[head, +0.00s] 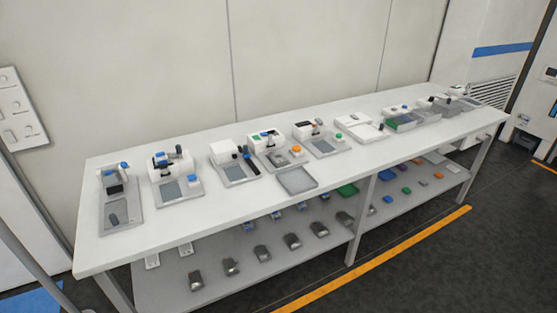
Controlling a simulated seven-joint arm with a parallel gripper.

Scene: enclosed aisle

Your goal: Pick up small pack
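A long white table (215,205) runs along the wall with several small items on it. No item is clearly recognisable as the small pack; at this size I cannot tell which one it is. Small dark grey blocks (292,241) stand in a row on the lower shelf (255,283). Small coloured pieces, one of them green (347,190), lie further right on that shelf. My gripper is not in view.
White devices (174,164) on grey plates stand in a row on the tabletop. An empty-looking shallow grey tray (297,180) lies near the front edge. A table leg (360,222) divides the shelf front. Dark floor with an orange stripe (380,256) is clear before the table.

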